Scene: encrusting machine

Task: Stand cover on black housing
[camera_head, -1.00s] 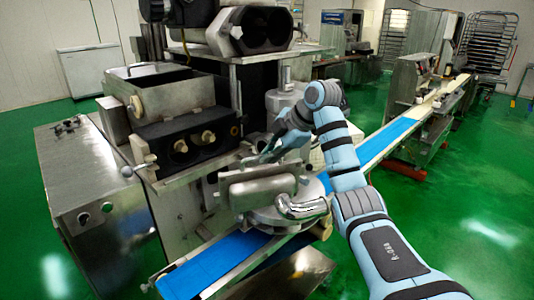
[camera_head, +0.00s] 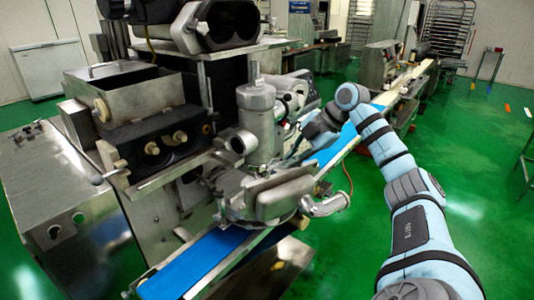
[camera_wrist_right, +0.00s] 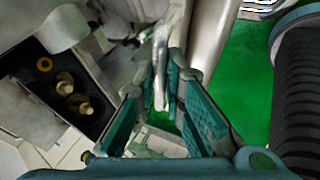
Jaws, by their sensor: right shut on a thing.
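The cover appears to be the grey metal piece (camera_head: 287,200) with rounded edges, in front of the upright metal cylinder in the head view. My right gripper (camera_head: 288,160) is behind its upper edge. In the right wrist view its teal fingers (camera_wrist_right: 160,92) are shut on a thin metal edge (camera_wrist_right: 160,60). The black housing (camera_head: 172,143), with two round openings and brass-coloured knobs, is on the machine to the left, apart from the cover. It also shows in the right wrist view (camera_wrist_right: 55,72). My left gripper is out of view.
The upright metal cylinder (camera_head: 257,125) stands between the housing and my right arm. A bent metal pipe (camera_head: 325,207) is at the cover's right. A blue conveyor belt (camera_head: 200,262) runs below. Green floor (camera_head: 470,170) is open on the right.

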